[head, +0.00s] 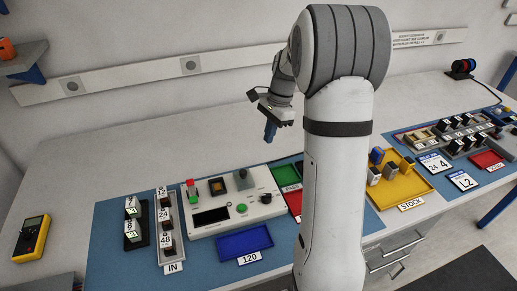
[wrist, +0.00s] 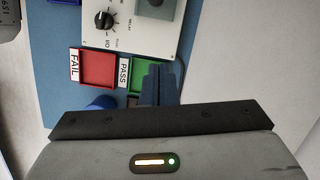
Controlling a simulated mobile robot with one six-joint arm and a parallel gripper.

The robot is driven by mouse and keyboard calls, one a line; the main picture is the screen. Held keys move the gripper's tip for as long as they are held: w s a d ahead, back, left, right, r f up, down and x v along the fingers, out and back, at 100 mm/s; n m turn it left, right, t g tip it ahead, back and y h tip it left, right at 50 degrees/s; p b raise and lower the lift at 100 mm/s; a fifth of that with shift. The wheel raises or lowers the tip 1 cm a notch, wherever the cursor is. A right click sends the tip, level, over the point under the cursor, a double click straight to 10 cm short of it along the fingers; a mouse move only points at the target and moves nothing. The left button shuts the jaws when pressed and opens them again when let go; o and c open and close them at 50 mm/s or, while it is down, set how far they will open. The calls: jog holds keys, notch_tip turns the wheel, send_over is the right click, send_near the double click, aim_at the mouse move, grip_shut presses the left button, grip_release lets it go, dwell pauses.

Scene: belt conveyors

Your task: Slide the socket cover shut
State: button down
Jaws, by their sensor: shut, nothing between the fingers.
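The white test unit (head: 276,207) stands on the blue mat, and part of it shows in the wrist view (wrist: 128,42). On its top are a dark socket with an orange-brown part (head: 217,187) and a grey block (head: 243,181) with a dark top. I cannot tell for sure which is the socket cover. A grey block also shows at the top edge of the wrist view (wrist: 151,12), cut off. My gripper (head: 270,132) is in the air behind and above the unit, fingers pointing down. Its blue fingers (wrist: 158,84) are together and empty.
A green PASS tray (head: 284,175) and red FAIL tray (wrist: 98,68) lie beside the unit. A blue tray (head: 244,242) is in front, an IN rack (head: 171,232) to the left, and a yellow STOCK tray (head: 407,187) to the right. The wall stands behind.

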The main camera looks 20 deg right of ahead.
send_near(249, 174)
jog(key=d+f, duration=0.1)
jog(key=f, duration=0.2)
jog(key=d+f, duration=0.1)
jog(key=shift+w+d+f, duration=0.25)
jog(key=shift+w+d, duration=0.05)
jog(key=shift+d, duration=0.05)
jog(key=a, duration=0.1)
jog(key=a+p, duration=0.1)
jog(key=a, duration=0.1)
jog(key=shift+s+f, duration=0.25)
jog(key=shift+s, duration=0.15)
jog(key=shift+s+a+f, duration=0.1)
jog(key=shift+a, duration=0.4)
